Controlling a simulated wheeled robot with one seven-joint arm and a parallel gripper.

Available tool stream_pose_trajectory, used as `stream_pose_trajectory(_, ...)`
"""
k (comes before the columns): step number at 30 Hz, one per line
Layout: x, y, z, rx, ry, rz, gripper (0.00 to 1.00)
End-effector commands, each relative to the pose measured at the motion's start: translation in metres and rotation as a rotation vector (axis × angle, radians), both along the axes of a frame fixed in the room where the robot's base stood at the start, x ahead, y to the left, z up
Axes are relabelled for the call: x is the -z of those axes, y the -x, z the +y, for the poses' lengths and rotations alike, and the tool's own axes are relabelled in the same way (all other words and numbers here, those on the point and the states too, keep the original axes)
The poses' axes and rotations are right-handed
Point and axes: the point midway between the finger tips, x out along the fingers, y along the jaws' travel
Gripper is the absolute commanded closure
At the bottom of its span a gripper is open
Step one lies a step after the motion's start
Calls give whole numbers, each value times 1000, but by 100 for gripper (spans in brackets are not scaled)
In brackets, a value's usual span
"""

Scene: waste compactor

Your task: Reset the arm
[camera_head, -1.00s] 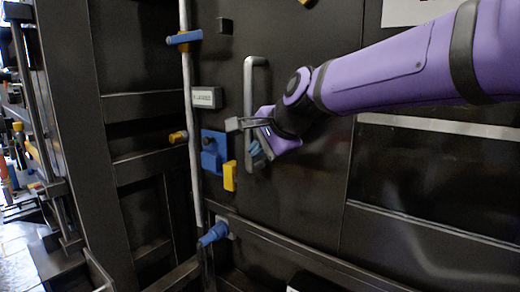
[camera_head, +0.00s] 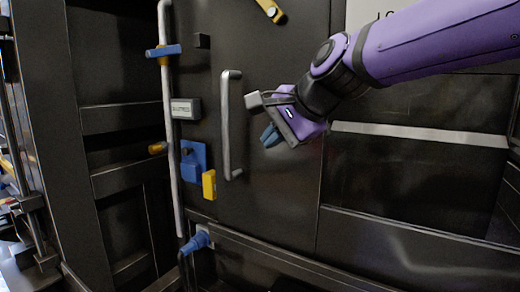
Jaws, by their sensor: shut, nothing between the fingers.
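My purple arm reaches in from the upper right. My gripper (camera_head: 270,136), with blue-grey fingertips, is shut and empty, pointing down and to the left. It is in front of the dark compactor door, just right of the vertical grey door handle (camera_head: 226,125). A gap shows between the fingertips and the handle in the picture. The small block on my wrist comes close to the handle's right side in the picture. How far the gripper stands out from the door is hard to tell.
Left of the handle are a vertical grey rod (camera_head: 170,120) with a blue lever (camera_head: 163,50), a blue latch block (camera_head: 195,162) and a yellow block (camera_head: 209,184). A blue knob (camera_head: 195,242) sits lower. A horizontal light strip (camera_head: 420,135) crosses the panel at right.

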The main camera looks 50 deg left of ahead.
Motion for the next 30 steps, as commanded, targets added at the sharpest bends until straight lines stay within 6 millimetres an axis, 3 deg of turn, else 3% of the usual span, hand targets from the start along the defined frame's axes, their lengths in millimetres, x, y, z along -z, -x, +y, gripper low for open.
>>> stream_pose_trajectory(12,-6,-2,-8,1,2,-2,100)
stream_pose_trajectory(16,-11,-18,-29,14,13,-42,100)
stream_pose_trajectory(20,-18,-54,-84,46,53,-133,100)
stream_pose_trajectory(24,-24,-94,-167,90,123,-249,100)
stream_pose_trajectory(30,-25,-127,-290,152,245,-382,100)
